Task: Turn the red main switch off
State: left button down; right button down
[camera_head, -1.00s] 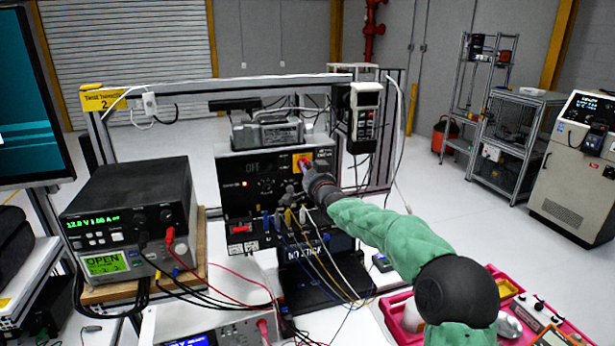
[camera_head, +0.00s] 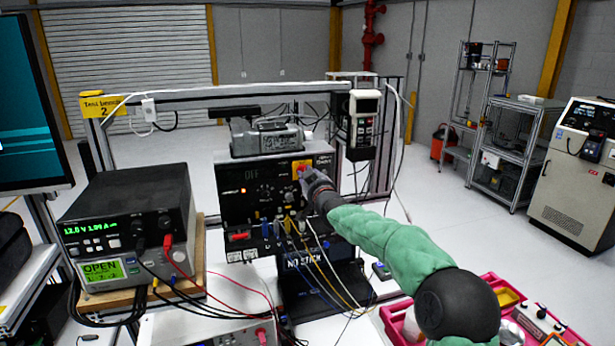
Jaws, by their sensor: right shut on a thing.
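The red main switch (camera_head: 302,170) sits on a yellow plate at the upper right of the black test panel (camera_head: 235,205). The panel's display reads what looks like "OFF", and a small orange-red light is lit below it. My right gripper (camera_head: 304,177) is at the switch, shut on it, and its fingers hide part of the knob. The exact angle of the knob is too small to tell. My left gripper is not in view.
Several cables (camera_head: 320,250) hang from the panel's lower sockets. A black power supply (camera_head: 130,205) stands to the left on a wooden board. A handheld pendant (camera_head: 362,120) hangs right of the panel. A pink tray (camera_head: 392,325) lies at the lower right.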

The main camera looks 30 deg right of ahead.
jog(key=shift+f, duration=0.15)
jog(key=c, duration=1.1)
grip_release()
jog(key=v, duration=1.2)
